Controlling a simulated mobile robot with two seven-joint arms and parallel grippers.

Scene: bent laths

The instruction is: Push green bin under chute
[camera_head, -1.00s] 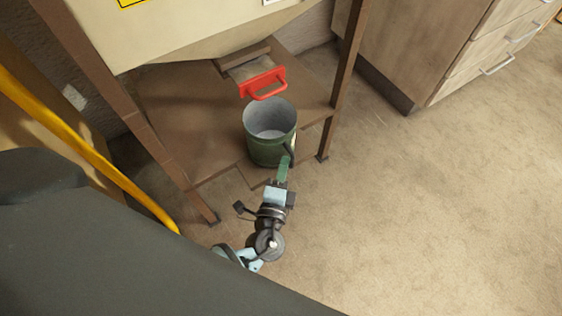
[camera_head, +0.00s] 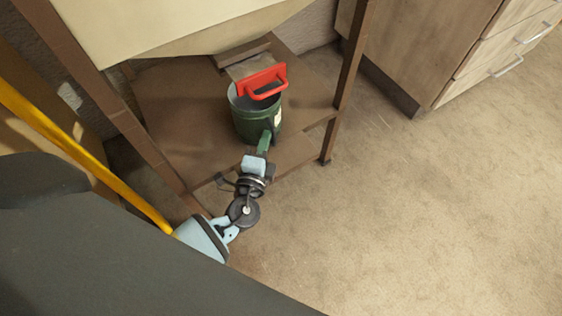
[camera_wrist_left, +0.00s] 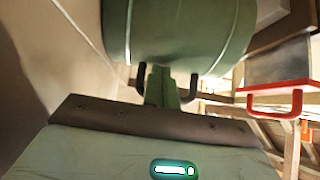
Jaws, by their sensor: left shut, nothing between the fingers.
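The green bin (camera_head: 257,121) stands upright on the brown lower shelf of the hopper frame, with a pale label on its near right side. It also fills the top of the left wrist view (camera_wrist_left: 185,35). The chute (camera_head: 249,62) comes down from the cream hopper, with a red-handled slide plate (camera_head: 262,80) at its mouth. In the head view the red handle overlaps the bin's opening and hides part of it. My left gripper (camera_head: 264,142) is shut, with its tips against or very near the bin's near side. My right gripper is not in view.
Brown legs of the frame stand at the left (camera_head: 150,155) and right (camera_head: 344,90) of the shelf. A yellow bar (camera_head: 85,155) slants along the left. A wooden drawer cabinet (camera_head: 430,50) stands at the upper right. The carpet floor at the right is clear.

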